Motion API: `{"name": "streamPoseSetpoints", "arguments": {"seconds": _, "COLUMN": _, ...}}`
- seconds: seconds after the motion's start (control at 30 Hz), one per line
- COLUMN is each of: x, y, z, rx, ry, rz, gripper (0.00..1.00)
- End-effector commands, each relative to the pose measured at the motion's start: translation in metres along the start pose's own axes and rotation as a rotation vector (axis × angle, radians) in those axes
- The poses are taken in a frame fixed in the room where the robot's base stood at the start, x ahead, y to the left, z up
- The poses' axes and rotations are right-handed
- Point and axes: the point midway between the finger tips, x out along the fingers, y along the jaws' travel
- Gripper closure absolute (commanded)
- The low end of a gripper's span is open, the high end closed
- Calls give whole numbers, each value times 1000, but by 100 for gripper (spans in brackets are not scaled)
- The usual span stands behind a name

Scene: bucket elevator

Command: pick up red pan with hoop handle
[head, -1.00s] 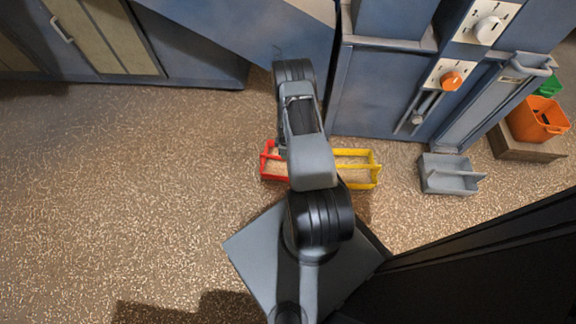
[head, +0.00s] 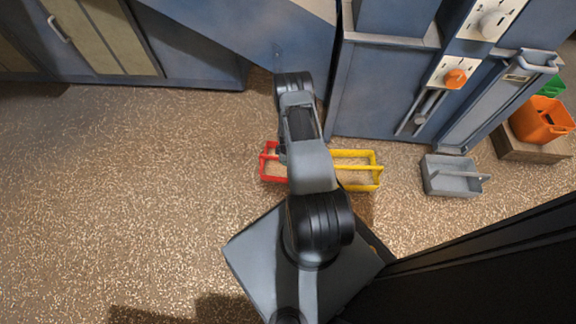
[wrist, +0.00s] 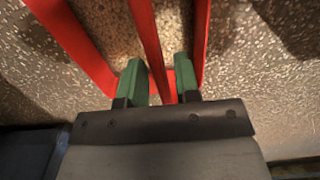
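The red pan (head: 265,164) lies on the floor, and my arm hides its right part in the head view. In the wrist view its red side walls (wrist: 72,42) run up the picture, with the handle bar (wrist: 148,35) between them. My gripper (wrist: 158,60) has two green fingers, one on each side of the bar, with gaps showing. It is open around the bar, not clamped on it. The fingers are hidden behind the arm in the head view.
A yellow pan (head: 362,155) lies just right of the red one, partly behind my arm. A grey pan (head: 452,180) lies farther right. An orange bucket (head: 540,122) stands on a wooden block (head: 520,150). The blue machine (head: 375,95) stands behind. Floor at left is clear.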

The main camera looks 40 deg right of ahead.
Motion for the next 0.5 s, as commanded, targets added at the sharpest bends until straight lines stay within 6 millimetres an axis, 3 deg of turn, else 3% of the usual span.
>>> {"name": "streamPoseSetpoints", "arguments": {"seconds": 0.3, "x": 0, "y": 0, "z": 0, "rx": 0, "ry": 0, "rz": 0, "gripper": 100}}
{"name": "streamPoseSetpoints", "arguments": {"seconds": 0.5, "x": 0, "y": 0, "z": 0, "rx": 0, "ry": 0, "rz": 0, "gripper": 100}}
